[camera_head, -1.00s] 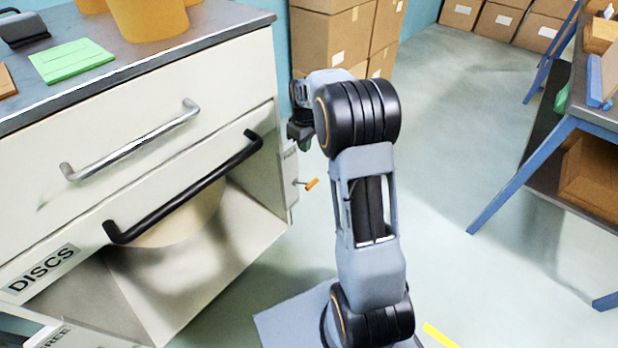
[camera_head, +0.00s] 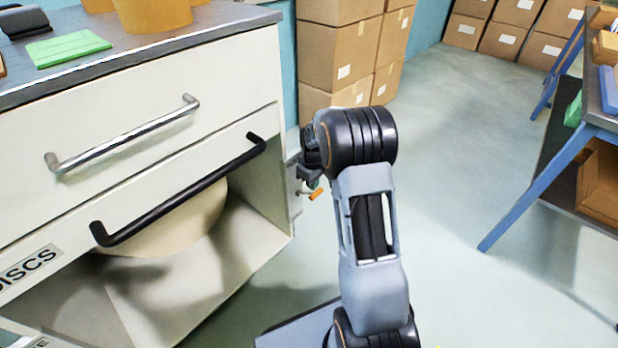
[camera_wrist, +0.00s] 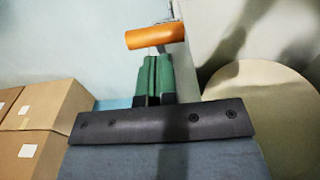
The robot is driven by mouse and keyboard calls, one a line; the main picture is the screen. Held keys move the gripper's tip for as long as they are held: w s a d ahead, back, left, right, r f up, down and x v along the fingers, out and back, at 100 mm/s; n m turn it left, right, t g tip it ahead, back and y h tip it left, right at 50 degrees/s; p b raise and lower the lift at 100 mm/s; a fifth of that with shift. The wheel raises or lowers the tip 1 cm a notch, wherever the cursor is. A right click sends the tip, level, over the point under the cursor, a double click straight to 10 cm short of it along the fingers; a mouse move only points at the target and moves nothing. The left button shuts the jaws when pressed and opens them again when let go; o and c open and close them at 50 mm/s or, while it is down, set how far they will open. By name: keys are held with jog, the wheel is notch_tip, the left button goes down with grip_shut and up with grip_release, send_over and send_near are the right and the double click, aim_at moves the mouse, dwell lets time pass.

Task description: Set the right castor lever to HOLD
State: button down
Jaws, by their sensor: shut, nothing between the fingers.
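The right castor lever (camera_head: 316,194) has an orange grip and sticks out from a plate at the right end of the cabinet. In the wrist view the orange grip (camera_wrist: 155,36) lies across the picture, just beyond my fingertips. My gripper (camera_wrist: 153,60) has green fingers, shut together with nothing between them. It points at the grip; whether the tips touch it I cannot tell. In the head view my gripper (camera_head: 314,183) is just above and beside the lever, partly hidden by my wrist. The lever's markings are not readable.
The cabinet has a silver handle (camera_head: 125,135) and a black handle (camera_head: 180,190), with an open bay below holding a round tan roll (camera_head: 165,228). Stacked cartons (camera_head: 340,55) stand behind. A blue-legged bench (camera_head: 540,180) is at the right, with clear floor between.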

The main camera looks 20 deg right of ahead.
aim_at(319, 193)
jog(key=shift+s+d+f, duration=0.15)
jog(key=shift+s+f, duration=0.1)
jog(key=shift+f, duration=0.15)
jog(key=shift+s+d+f, duration=0.15)
jog(key=shift+s+f, duration=0.2)
jog(key=shift+s, duration=0.05)
jog(key=shift+s+d+f, duration=0.3)
jog(key=shift+s+f, duration=0.3)
jog(key=shift+f, duration=0.1)
notch_tip(319, 193, down, 10)
jog(key=s+b, duration=0.1)
jog(key=shift+s+d+f, duration=0.15)
jog(key=shift+s+d, duration=0.1)
jog(key=shift+d, duration=0.1)
dwell(0.3)
dwell(0.5)
